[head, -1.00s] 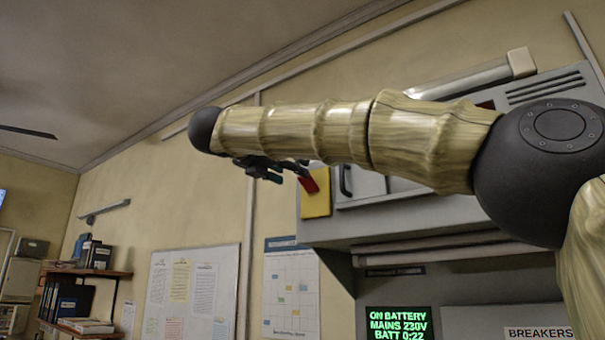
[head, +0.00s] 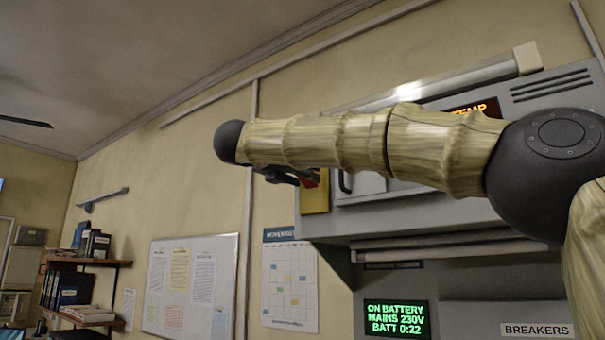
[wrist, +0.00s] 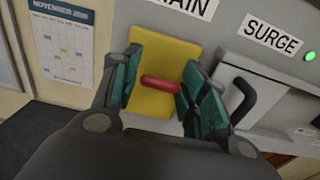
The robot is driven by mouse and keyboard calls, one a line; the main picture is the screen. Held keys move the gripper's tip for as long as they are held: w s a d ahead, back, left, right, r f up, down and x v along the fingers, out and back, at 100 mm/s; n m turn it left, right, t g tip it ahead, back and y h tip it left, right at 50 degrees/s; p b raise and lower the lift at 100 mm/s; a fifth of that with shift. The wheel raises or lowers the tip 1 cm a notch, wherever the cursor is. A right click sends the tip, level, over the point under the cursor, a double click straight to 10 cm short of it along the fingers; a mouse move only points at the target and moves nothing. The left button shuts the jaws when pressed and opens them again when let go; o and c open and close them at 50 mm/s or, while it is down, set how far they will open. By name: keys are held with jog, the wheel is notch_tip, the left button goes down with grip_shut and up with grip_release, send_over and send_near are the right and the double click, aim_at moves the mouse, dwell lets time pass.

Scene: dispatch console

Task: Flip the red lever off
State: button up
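The red lever (wrist: 160,83) lies across a yellow plate (wrist: 163,70) under a partly visible label ending in "AIN". In the wrist view it sits between the two green-padded fingers of my open gripper (wrist: 160,68). Its right end is close to the right finger; I cannot tell whether they touch. In the head view my gripper (head: 288,178) is beside the red lever (head: 312,179), in front of the yellow plate (head: 315,200), and the arm hides part of the cabinet behind.
To the right are a SURGE label (wrist: 272,36), a dark handle (wrist: 240,100) and a green light (wrist: 310,56). A calendar (wrist: 66,48) hangs at left. A green-text display (head: 396,318) reads "ON BATTERY, MAINS 230V, BATT 0:22". An orange TEMP sign (head: 473,108) shows above my arm.

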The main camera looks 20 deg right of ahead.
jog(key=c, duration=0.5)
